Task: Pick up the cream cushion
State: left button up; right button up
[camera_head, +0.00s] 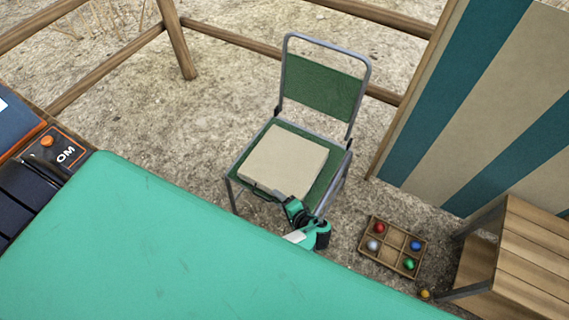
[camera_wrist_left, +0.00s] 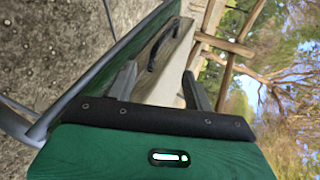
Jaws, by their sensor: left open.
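The cream cushion (camera_head: 285,159) lies flat on the seat of a green metal-framed chair (camera_head: 322,88). My left gripper (camera_head: 278,196) is at the cushion's near edge. In the left wrist view my left gripper (camera_wrist_left: 160,72) is open, with a finger on either side of the cushion's edge (camera_wrist_left: 168,68). A dark strap-like handle (camera_wrist_left: 161,44) shows on that edge. I cannot tell whether the fingers touch the cushion. My right gripper is not in view.
A teal surface (camera_head: 130,250) fills the foreground. A wooden tray (camera_head: 392,245) with coloured balls lies on the ground right of the chair, beside a slatted wooden bench (camera_head: 530,250). A striped panel (camera_head: 480,110) and a wooden fence (camera_head: 177,40) stand behind.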

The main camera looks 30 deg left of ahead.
pick_arm(q)
jog(key=shift+x, duration=1.55)
jog(key=shift+s, duration=0.1)
grip_shut()
jog(key=shift+r, duration=0.15)
